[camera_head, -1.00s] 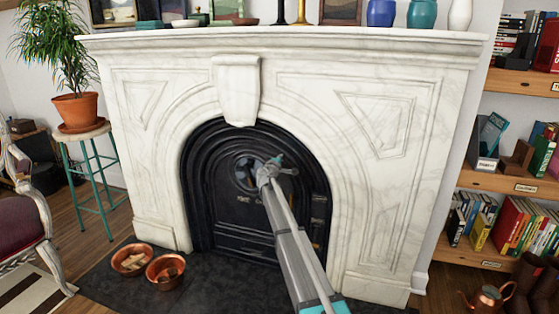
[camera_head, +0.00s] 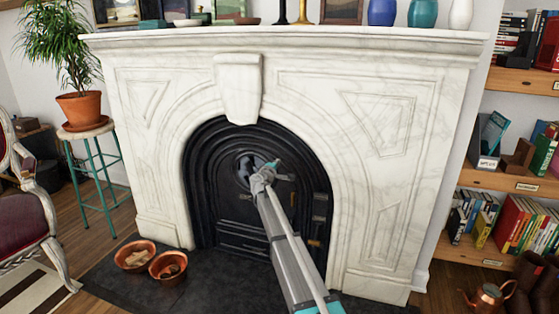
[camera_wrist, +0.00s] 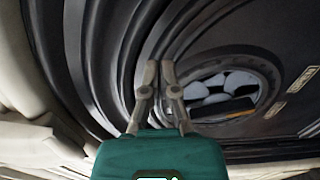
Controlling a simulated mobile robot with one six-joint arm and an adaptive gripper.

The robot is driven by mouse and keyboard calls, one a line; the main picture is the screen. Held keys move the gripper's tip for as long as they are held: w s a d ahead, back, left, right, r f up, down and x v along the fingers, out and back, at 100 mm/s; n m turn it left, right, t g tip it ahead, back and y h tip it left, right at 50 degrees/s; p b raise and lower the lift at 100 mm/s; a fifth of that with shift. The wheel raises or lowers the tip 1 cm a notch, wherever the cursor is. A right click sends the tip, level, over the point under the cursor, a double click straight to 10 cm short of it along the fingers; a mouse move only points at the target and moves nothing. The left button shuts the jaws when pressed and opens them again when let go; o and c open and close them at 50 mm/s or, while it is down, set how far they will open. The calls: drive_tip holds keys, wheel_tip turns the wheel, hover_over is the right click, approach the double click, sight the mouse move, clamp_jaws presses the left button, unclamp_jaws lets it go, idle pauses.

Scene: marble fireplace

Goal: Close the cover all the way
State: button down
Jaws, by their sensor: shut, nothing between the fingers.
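The cover (camera_head: 233,212) is a black arched metal front with a round window, set in the marble fireplace. Hinge-like fittings show along its right side. From this angle I cannot tell how far it stands from its frame. In the wrist view the cover (camera_wrist: 250,40) fills the right side, and pale rounded shapes show through its round window (camera_wrist: 218,90). My gripper (camera_wrist: 159,66) is shut and empty, its fingertips over the black mouldings left of the window. I cannot tell whether they touch.
The white marble surround (camera_head: 385,180) frames the cover. Two copper bowls (camera_head: 168,268) stand on the dark hearth (camera_head: 215,290) at left. A plant stool (camera_head: 95,165) and a chair (camera_head: 25,215) are farther left. Bookshelves (camera_head: 520,180) and a copper kettle (camera_head: 487,298) are at right.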

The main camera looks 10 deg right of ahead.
drive_tip(key=v, duration=0.7)
drive_tip(key=shift+s, duration=0.15)
drive_tip(key=s+d+f+m+g, duration=0.3)
drive_tip(key=s+d+f, duration=0.1)
drive_tip(key=s, duration=0.4)
drive_tip(key=s+d+f+m+g+p, duration=0.1)
drive_tip(key=s+d+f+m+g, duration=0.25)
drive_tip(key=s, duration=0.45)
drive_tip(key=s+d+f+m+g, duration=0.3)
drive_tip(key=s+d+f+g, duration=0.15)
drive_tip(key=s, duration=0.35)
drive_tip(key=s+a+f+m+g+y+p, duration=0.1)
drive_tip(key=s+a+g+y, duration=0.15)
drive_tip(key=s, duration=0.55)
drive_tip(key=s+a+f+m+g+y, duration=0.1)
drive_tip(key=s+f+y, duration=0.15)
drive_tip(key=s, duration=0.55)
drive_tip(key=s+a+f+m+g+y+p, duration=0.1)
drive_tip(key=s+g+y, duration=0.15)
drive_tip(key=s, duration=0.55)
wheel_tip(320, 180, up, 38)
drive_tip(key=p, duration=3.7)
drive_tip(key=shift+t, duration=0.4)
